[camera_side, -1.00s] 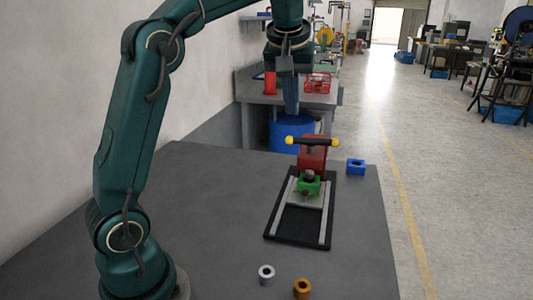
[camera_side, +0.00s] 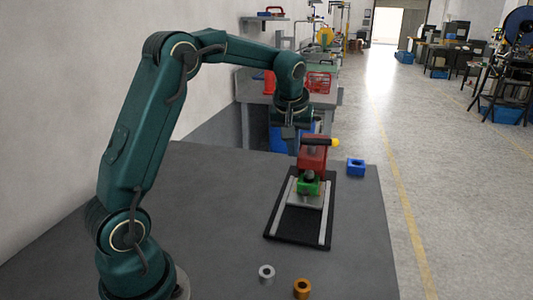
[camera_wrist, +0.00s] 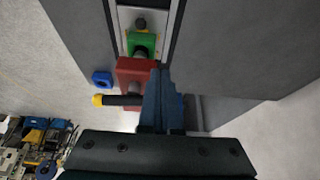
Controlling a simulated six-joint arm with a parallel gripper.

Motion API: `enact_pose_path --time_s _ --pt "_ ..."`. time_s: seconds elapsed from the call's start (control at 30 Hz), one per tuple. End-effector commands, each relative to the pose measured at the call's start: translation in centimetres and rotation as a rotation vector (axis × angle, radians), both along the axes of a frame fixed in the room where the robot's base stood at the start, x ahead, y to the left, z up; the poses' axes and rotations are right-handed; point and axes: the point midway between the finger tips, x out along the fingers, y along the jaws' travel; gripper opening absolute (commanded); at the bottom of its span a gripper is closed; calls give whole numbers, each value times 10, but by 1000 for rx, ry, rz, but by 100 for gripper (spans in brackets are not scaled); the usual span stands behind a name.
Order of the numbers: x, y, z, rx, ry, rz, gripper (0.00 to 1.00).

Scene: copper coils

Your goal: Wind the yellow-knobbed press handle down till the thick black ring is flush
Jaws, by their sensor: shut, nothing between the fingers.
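The press (camera_side: 313,155) is a red block at the far end of a dark base plate (camera_side: 303,228). Its black handle bar (camera_side: 320,142) ends in a yellow knob (camera_side: 335,143) on the right. The other end is hidden by my gripper (camera_side: 291,148), which is shut and empty at the bar's left side. In the wrist view, my blue fingers (camera_wrist: 160,75) are close beside the red block (camera_wrist: 135,75), with the yellow knob (camera_wrist: 97,100) to the left. A green block (camera_side: 308,187) holds a dark round piece (camera_side: 310,176), seemingly the black ring; its seating is unclear.
A blue block (camera_side: 356,167) stands right of the press. A silver ring (camera_side: 266,273) and an orange ring (camera_side: 302,288) lie near the table's front. The grey table (camera_side: 215,220) is clear left of the press. A bench with red bins stands behind.

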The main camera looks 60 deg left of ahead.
Motion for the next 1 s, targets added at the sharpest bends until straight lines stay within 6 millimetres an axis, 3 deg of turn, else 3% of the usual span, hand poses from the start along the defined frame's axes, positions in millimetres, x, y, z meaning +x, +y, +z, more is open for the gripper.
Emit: enact_pose_path --time_s 0.4,1.0 --pt "21 22 6 0 -3 0 0" --pt "23 24 7 0 -3 -3 0"
